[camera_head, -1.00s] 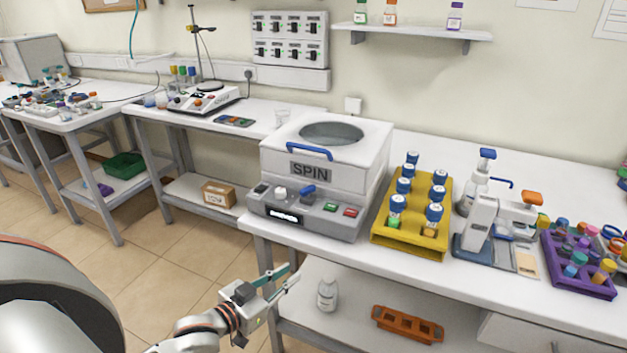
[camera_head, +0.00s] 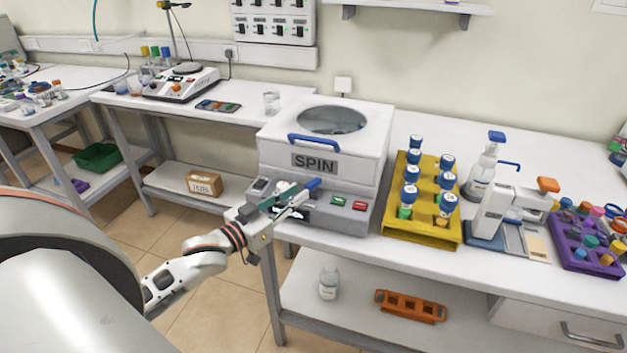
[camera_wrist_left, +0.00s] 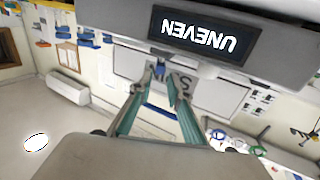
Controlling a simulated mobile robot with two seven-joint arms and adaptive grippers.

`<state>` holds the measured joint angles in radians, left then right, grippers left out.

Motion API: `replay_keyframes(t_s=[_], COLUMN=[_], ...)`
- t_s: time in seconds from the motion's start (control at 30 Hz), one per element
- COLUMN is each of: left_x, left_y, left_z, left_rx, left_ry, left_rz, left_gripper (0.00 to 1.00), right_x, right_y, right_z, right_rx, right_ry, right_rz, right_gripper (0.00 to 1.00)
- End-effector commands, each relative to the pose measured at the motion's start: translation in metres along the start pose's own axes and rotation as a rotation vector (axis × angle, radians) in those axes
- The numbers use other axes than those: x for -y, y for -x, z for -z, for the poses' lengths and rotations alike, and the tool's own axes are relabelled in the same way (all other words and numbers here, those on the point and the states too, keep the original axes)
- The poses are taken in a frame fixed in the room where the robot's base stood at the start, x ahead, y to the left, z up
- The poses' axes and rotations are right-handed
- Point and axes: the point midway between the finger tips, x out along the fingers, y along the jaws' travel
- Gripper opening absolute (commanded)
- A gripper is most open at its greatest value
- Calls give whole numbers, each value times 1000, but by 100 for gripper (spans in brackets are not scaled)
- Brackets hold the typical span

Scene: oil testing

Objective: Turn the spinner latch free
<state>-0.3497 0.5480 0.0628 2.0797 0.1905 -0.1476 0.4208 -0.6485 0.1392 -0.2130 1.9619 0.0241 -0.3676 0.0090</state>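The spinner is a white box marked SPIN (camera_head: 315,163) with a round window in its lid, seen in the head view. Contact cannot be told. The display reads UNEVEN (camera_wrist_left: 199,36), upside down. My right gripper is not in view.
A yellow rack (camera_head: 424,229) of blue-capped tubes stands right of the spinner. Beyond it are a pump bottle (camera_head: 481,175) and a purple rack (camera_head: 585,258). A white bottle (camera_head: 329,283) and an orange rack (camera_head: 411,307) are on the lower shelf.

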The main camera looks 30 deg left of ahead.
Motion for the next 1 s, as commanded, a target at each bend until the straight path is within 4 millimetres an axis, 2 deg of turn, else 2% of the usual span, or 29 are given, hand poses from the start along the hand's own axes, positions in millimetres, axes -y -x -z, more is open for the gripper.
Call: replay_keyframes(t_s=[0.3,0.5,0.9,1.0], left_x=[0,0,0,0], left_y=[-44,-64,-70,-70], left_z=[2,0,0,0], left_rx=[-2,-1,1,1], left_ry=[-1,-1,-1,-1], left_rz=[0,0,-1,-1], left_gripper=[18,18,18,0], right_x=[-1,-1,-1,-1], right_y=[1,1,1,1], right_z=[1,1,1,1], right_rx=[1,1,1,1], right_ry=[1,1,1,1], right_rz=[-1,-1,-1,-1], right_gripper=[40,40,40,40])
